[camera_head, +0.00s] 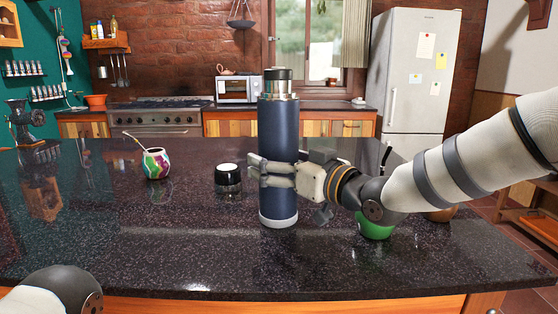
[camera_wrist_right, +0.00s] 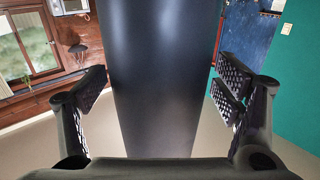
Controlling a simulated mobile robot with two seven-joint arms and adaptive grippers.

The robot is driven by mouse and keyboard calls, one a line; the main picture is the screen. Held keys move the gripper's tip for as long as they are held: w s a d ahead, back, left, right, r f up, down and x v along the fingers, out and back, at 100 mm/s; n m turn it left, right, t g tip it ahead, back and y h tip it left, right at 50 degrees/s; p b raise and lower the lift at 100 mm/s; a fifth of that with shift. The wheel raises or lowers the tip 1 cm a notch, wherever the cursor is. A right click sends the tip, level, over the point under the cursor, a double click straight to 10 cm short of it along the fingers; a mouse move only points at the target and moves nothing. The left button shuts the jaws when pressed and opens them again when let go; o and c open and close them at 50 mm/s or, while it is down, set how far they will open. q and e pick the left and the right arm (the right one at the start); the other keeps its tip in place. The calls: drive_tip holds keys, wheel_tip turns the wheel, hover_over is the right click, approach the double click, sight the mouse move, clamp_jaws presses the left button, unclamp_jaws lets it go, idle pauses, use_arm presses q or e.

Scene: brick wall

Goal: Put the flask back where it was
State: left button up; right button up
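The flask (camera_head: 279,130) is a tall dark blue cylinder with a steel and black top and a pale base band. It stands upright and appears to rest on the dark counter. My right gripper (camera_head: 265,170) reaches in from the right around the flask's lower middle. In the right wrist view, the flask (camera_wrist_right: 165,80) stands between the two spread fingers of the gripper (camera_wrist_right: 165,95), with a visible gap on each side. My left gripper is out of view; only part of my left arm shows at bottom left.
The glossy counter (camera_head: 130,235) has free room at front left. A colourful gourd cup (camera_head: 155,164) with a straw and a dark jar (camera_head: 228,180) with a white top stand left of the flask. A green cup (camera_head: 374,228) is partly hidden under my right arm.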

drive_tip(key=shift+s+d+r, duration=0.15)
drive_tip(key=shift+r, duration=0.05)
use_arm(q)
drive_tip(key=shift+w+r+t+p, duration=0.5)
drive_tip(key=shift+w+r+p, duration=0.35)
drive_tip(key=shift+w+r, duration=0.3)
use_arm(e)
drive_tip(key=v, duration=1.1)
drive_tip(key=shift+s, duration=0.25)
drive_tip(key=shift+d+f, duration=0.15)
